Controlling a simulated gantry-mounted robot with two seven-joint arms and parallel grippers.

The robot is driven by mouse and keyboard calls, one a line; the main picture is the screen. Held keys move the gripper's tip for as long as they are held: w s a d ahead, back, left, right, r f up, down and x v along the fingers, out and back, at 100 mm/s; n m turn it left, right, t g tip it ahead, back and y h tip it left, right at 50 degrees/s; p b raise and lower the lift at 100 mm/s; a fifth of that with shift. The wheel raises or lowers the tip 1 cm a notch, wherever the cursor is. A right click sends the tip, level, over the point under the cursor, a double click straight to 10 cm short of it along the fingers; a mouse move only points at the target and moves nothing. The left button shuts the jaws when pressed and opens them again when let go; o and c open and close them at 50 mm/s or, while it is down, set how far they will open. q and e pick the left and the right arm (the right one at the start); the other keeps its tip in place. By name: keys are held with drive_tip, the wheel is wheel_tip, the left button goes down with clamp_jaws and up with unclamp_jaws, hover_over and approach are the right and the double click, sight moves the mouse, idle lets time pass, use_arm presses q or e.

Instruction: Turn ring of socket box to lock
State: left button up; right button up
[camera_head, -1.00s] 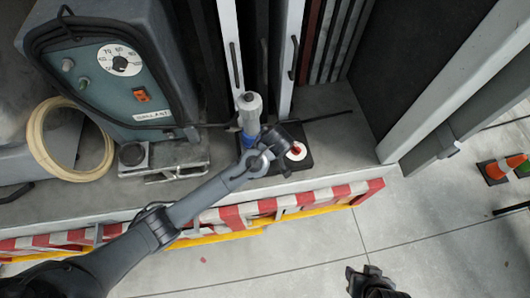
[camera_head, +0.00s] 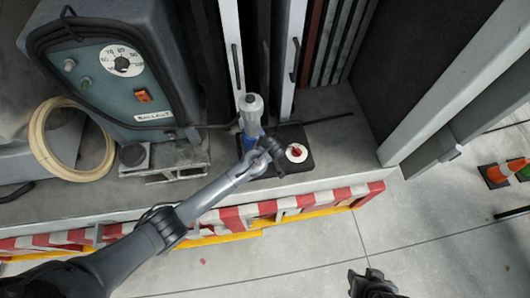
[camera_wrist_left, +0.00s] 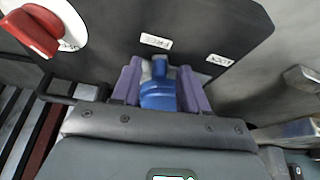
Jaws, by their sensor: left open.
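The black socket box (camera_head: 303,166) sits on the truck bed, with a red-handled knob on a white disc (camera_head: 296,153). A grey and blue cylindrical connector (camera_head: 251,115) stands at its left side. In the left wrist view the box face (camera_wrist_left: 225,20) carries labels reading FREE (camera_wrist_left: 156,41) and LOCK (camera_wrist_left: 219,60). My left gripper (camera_wrist_left: 160,78) is open, its two purple fingers on either side of the blue ring (camera_wrist_left: 158,95); I cannot tell whether they touch it. The ring's lower part is hidden by the gripper body. My right gripper (camera_head: 371,284) is partly visible at the bottom edge, low over the floor.
A teal ballast unit (camera_head: 125,80) with a dial and a coiled cream hose (camera_head: 70,140) stand at the left. Vertical racks rise behind the box. A red-white striped bed edge (camera_head: 235,215) runs in front.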

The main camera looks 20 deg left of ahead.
use_arm(q)
clamp_jaws()
